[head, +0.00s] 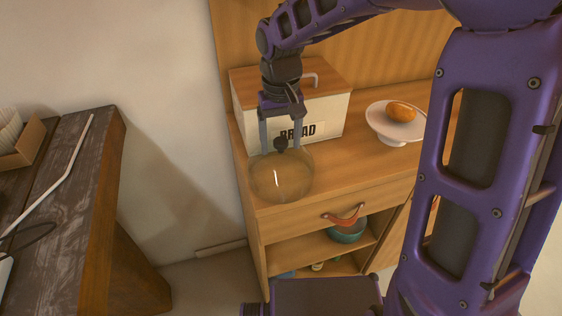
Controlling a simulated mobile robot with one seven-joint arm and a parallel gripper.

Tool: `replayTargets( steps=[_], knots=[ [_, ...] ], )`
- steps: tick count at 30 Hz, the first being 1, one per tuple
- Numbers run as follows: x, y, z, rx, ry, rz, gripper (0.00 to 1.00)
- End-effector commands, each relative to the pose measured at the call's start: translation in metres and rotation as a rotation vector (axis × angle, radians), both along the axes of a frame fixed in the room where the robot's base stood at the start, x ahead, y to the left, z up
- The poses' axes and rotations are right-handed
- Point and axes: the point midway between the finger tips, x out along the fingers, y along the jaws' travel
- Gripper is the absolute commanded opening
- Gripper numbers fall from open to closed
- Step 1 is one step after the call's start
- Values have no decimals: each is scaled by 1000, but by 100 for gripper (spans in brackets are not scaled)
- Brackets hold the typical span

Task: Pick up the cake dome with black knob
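The cake dome (283,180) is clear, rounded glass with a black knob (280,143) on top. It is at the left front corner of the wooden cabinet top, in front of the bread box. My gripper (280,146) points down over the dome. Its two fingers are apart, one on each side of the knob, with visible gaps between them and the knob. Whether the fingertips touch the glass, I cannot tell.
A white bread box (326,118) with a wooden lid stands just behind my gripper. A white cake stand (383,122) holds a bread roll (401,111) to the right. The cabinet (350,192) has a leather pull (343,214). A dark wooden table (72,210) is at left.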

Motion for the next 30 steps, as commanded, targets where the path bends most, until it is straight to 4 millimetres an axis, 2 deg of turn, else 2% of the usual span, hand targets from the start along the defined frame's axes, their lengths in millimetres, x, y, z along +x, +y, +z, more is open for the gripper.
replayTargets(
  steps=[1,5,6,30],
  knots=[
    [-2,-1,-3,-2,7,0,26],
    [-2,-1,-4,-1,8,0,3],
    [-2,-1,-4,-1,9,0,0],
    [-4,-1,-8,-2,16,0,0]
  ],
)
